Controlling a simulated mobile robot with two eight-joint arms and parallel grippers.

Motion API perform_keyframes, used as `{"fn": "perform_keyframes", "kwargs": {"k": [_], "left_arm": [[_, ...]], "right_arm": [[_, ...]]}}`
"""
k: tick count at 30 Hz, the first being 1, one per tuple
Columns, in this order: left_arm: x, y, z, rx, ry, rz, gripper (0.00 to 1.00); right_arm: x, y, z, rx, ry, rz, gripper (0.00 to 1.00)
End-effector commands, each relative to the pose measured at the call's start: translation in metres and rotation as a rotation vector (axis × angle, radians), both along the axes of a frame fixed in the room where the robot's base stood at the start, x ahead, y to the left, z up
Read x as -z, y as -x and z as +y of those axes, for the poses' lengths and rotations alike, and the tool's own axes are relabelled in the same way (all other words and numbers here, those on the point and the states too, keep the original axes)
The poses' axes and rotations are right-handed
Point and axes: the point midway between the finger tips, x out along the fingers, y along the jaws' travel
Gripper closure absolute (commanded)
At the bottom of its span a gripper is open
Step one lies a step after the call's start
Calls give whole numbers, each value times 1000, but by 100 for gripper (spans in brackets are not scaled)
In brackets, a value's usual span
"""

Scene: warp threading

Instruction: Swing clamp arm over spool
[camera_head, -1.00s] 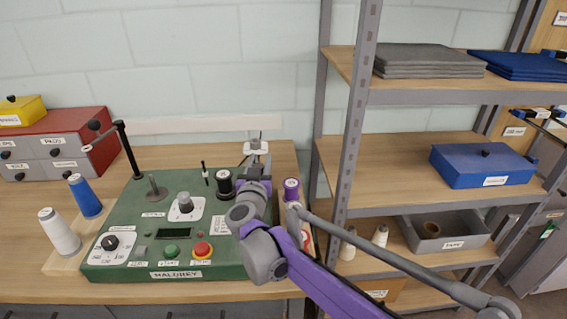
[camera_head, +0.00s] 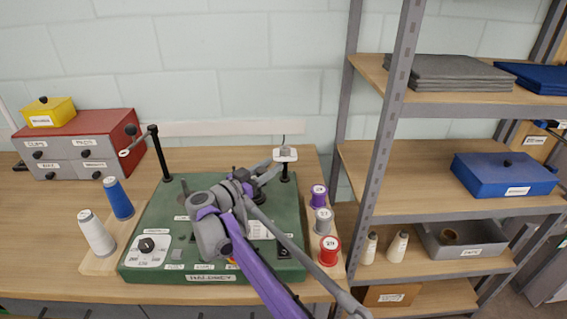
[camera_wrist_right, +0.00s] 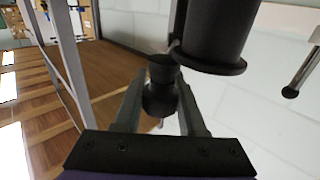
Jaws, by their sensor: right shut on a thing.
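My right gripper (camera_head: 258,180) reaches over the back right part of the green machine (camera_head: 165,225). In the right wrist view its fingers (camera_wrist_right: 160,92) are shut on a black rounded knob (camera_wrist_right: 160,100), which I take to be the clamp arm's knob. A large black flanged cylinder (camera_wrist_right: 213,35), likely the black spool, is very close beyond the fingers, right of the knob. In the head view my arm mostly hides the spool and the clamp arm, so I cannot tell whether the arm is over the spool. My left gripper is not in view.
A black post (camera_head: 160,155) with a side arm stands at the machine's back left, and a post with a white top (camera_head: 285,155) at the back right. Purple, grey and red (camera_head: 329,251) spools line the right side. Blue and white (camera_head: 97,233) cones stand left. A shelf upright (camera_head: 390,130) is right.

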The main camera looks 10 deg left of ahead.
Motion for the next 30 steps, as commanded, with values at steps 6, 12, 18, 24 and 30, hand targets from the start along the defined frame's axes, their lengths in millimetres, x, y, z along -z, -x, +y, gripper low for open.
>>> {"fn": "perform_keyframes", "kwargs": {"k": [6,12,18,24,30], "left_arm": [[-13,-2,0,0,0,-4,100],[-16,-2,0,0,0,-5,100],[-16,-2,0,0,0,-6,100],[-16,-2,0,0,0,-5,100],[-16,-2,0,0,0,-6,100]], "right_arm": [[-1,-1,6,73,-1,0,100],[-1,-1,6,104,0,0,100],[0,-1,6,111,0,0,100],[-1,-1,6,111,1,-1,100],[-1,-1,5,111,1,-1,30]]}}
